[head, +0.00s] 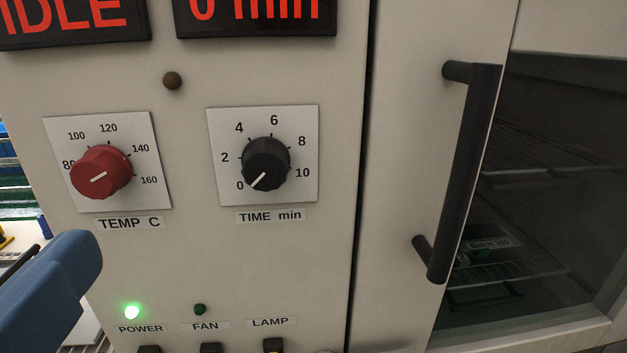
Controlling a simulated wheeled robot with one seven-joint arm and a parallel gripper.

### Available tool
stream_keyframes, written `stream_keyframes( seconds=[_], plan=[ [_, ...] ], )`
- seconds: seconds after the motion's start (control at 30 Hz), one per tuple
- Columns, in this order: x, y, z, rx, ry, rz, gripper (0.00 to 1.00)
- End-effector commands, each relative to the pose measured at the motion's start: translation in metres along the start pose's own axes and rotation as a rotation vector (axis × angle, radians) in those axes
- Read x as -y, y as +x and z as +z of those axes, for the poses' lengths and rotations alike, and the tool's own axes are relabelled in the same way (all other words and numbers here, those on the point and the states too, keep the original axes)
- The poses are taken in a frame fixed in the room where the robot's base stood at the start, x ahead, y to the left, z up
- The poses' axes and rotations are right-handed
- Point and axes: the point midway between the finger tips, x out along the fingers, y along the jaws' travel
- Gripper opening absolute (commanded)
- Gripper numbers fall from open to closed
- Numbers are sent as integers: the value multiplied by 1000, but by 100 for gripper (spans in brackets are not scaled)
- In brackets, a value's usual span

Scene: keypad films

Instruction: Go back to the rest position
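My gripper's fingers do not show in the head view. A blue rounded piece, which looks like part of my own arm, fills the lower left edge, in front of the panel. The oven panel (250,270) faces me. Its red TEMP C knob (100,172) has its white line slanting to the lower left, below the 80 mark. The black TIME min knob (266,165) points at 0. The displays read IDLE (70,22) and 0 min (255,15). Nothing is seen touching either knob.
The oven door with its dark upright handle (468,170) is shut at the right. Behind its glass are wire racks and a label reading Batch 160 (490,244). The green POWER light (132,311) is lit; the FAN light (200,309) looks dark. Switches line the bottom edge.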

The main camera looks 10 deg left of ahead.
Motion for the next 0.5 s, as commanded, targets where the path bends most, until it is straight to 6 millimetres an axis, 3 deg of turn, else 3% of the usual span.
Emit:
stream_keyframes(
  seconds=[0.17,0.27,0.37,0.5],
  plan=[
    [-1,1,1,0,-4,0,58],
    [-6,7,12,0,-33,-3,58],
    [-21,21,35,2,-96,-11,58],
    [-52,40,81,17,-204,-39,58]
  ],
)
